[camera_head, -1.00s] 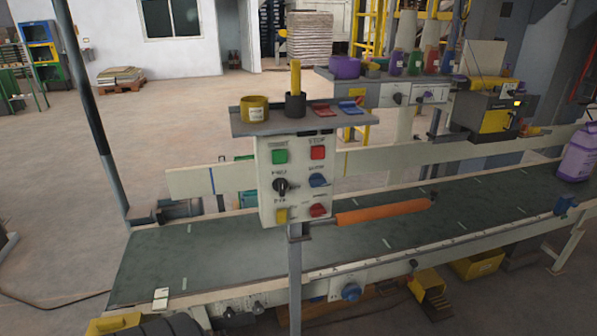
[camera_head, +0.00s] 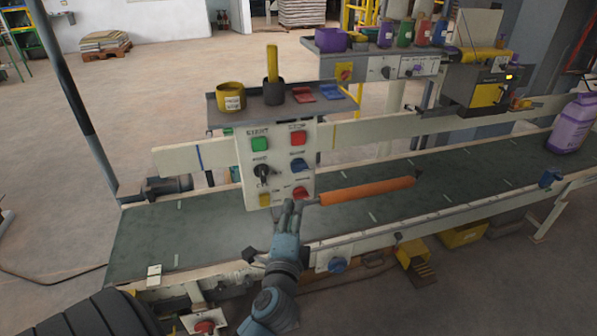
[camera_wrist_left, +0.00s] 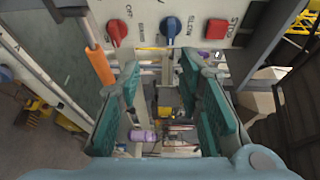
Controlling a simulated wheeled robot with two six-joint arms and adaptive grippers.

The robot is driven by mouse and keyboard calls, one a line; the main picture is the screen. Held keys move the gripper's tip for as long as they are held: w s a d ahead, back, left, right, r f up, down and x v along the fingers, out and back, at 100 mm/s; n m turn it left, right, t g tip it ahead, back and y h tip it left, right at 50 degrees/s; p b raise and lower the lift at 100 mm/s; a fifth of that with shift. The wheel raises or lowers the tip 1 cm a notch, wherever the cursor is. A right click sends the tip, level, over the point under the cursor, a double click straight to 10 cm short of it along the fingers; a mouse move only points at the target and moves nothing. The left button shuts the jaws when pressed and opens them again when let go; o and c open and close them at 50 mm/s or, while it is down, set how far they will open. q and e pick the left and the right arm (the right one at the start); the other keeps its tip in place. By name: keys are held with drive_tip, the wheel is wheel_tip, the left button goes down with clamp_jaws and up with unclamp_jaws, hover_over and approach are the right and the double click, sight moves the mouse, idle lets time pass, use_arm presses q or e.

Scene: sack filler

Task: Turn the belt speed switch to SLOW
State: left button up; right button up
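The pale control panel (camera_head: 281,183) stands on a post in front of the conveyor. A blue rotary switch (camera_head: 298,165) sits on its right side, between a red square button (camera_head: 298,138) above and a red knob (camera_head: 301,192) below. My left gripper (camera_head: 291,205) is just below the panel's lower right edge. In the left wrist view, the gripper (camera_wrist_left: 160,75) is open and empty. The blue switch (camera_wrist_left: 170,26) and red knob (camera_wrist_left: 117,32) are beyond its fingertips. My right gripper is not in view.
A black selector (camera_head: 262,171), yellow switch (camera_head: 265,199) and green button (camera_head: 260,144) fill the panel's left side. A shelf above holds a yellow cup (camera_head: 231,97). The belt (camera_head: 160,235) is mostly clear.

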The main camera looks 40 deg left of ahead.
sight(299, 171)
use_arm(q)
drive_tip(key=x, duration=0.4)
drive_tip(key=r+x, duration=0.1)
drive_tip(key=x, duration=0.9)
drive_tip(key=shift+a+r, duration=0.3)
drive_tip(key=shift+r, duration=0.1)
clamp_jaws()
